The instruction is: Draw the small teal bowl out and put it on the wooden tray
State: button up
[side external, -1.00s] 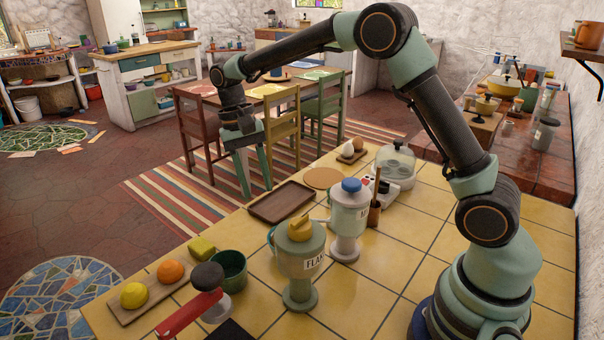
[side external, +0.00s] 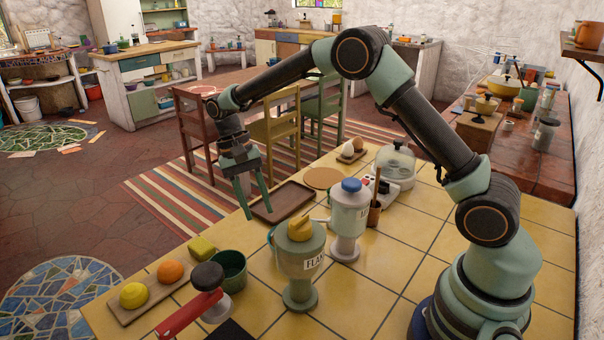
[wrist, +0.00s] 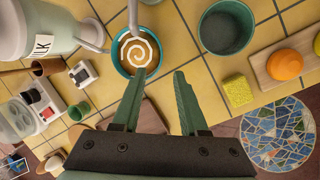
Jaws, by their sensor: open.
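The small teal bowl (wrist: 118,62) holds something with a cream-and-tan swirl and sits under a grey spout in the wrist view. In the side view only a sliver of its teal rim (side external: 271,238) shows behind the flakes dispenser (side external: 301,262). The brown wooden tray (side external: 268,213) lies on the yellow tiled counter; in the wrist view it is mostly hidden behind my gripper. My gripper (side external: 257,214) is open and empty, pointing down near the tray's left side. In the wrist view my gripper (wrist: 159,74) has its fingertips apart, short of the bowl.
The milk dispenser (side external: 347,222) stands beside the flakes dispenser. A dark green pot (side external: 230,270), a yellow sponge (side external: 202,247) and a board (side external: 126,312) with a lemon and an orange are at the left. A round wooden mat (side external: 322,178) lies behind the tray.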

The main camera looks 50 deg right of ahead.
aim_at(269, 239)
jog(key=x, duration=0.9)
jog(key=shift+f, duration=0.15)
jog(key=shift+c, duration=0.3)
grip_shut()
dwell(0.9)
